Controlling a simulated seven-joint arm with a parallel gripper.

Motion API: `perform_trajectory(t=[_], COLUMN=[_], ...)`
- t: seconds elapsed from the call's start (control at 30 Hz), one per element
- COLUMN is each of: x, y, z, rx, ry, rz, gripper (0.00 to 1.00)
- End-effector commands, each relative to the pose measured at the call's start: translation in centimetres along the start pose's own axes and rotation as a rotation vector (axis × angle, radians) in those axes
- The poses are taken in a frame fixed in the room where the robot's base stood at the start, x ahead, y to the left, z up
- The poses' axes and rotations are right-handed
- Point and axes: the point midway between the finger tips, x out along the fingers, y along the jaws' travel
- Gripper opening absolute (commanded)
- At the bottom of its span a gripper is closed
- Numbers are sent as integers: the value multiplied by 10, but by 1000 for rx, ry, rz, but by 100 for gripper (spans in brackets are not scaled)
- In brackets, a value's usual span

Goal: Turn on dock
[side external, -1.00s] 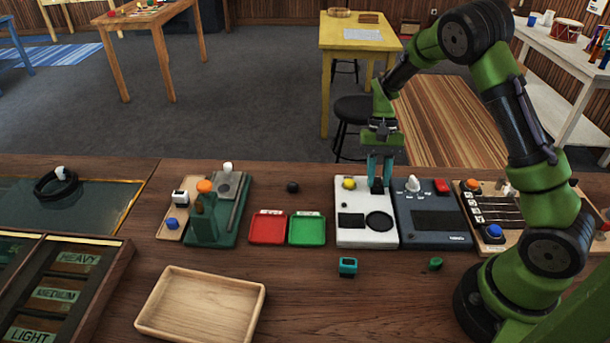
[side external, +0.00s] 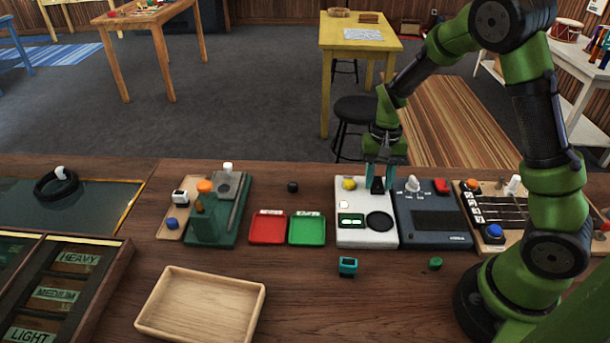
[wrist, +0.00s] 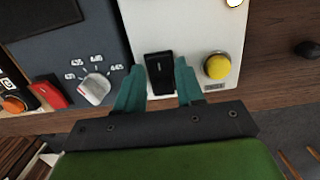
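The dock appears to be the white device (side external: 366,239) at the right of the bench's middle. It has a yellow button (side external: 349,183), a black rocker switch (side external: 377,185), a small display (side external: 351,220) and a round black pad (side external: 379,221). The display is lit and a small pale light (side external: 344,204) glows above it. My gripper (side external: 380,176) is over the switch, its teal fingers apart. In the wrist view the switch (wrist: 160,72) stands between the open fingertips (wrist: 160,80); whether they touch it I cannot tell.
A dark blue amp-like unit (side external: 433,216) with a white knob (side external: 413,184) and red switch stands right beside the dock. Red (side external: 268,228) and green (side external: 307,229) trays lie left. A teal block (side external: 347,266) and a wooden tray (side external: 201,305) are in front.

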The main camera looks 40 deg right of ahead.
Motion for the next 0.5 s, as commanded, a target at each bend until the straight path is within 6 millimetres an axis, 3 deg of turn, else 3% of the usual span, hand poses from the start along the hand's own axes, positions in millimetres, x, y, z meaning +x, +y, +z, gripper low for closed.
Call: perform_trajectory(t=[0.1, 0.37, 0.5], x=[0, 0, -11], y=[0, 0, -1], z=[0, 0, 0], rx=[0, 0, 0], ry=[0, -1, 1], rz=[0, 0, -3], gripper=[53, 53, 53])
